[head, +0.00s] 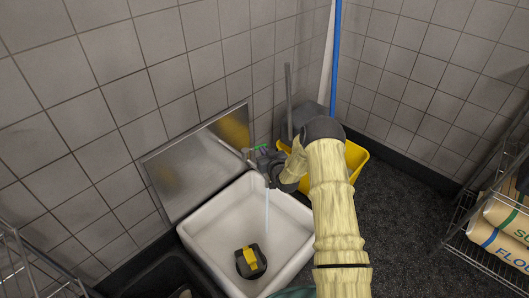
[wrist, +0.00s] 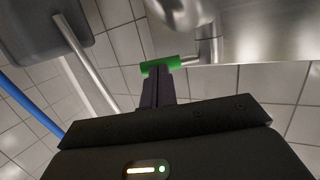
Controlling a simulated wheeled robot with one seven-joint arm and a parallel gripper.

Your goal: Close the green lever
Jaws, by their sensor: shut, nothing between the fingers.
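The green lever (wrist: 160,65) shows in the wrist view at the top middle, as a green bar beside a metal pipe. My gripper (wrist: 158,78) is shut, and its fingertips are right at the lever, seeming to touch it. In the head view the lever is a small green spot (head: 262,146) above the white sink (head: 196,234), and my gripper (head: 262,158) is beside it, partly hidden by my wrist. A pale blue stream of water (head: 267,212) runs down into the sink.
A black and yellow object (head: 250,261) lies in the sink. A metal panel (head: 190,165) stands behind it. A yellow mop bucket (head: 357,160) with a blue pole (head: 335,60) stands behind my arm. A wire rack with bags (head: 505,235) is at the right. Dark floor between is clear.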

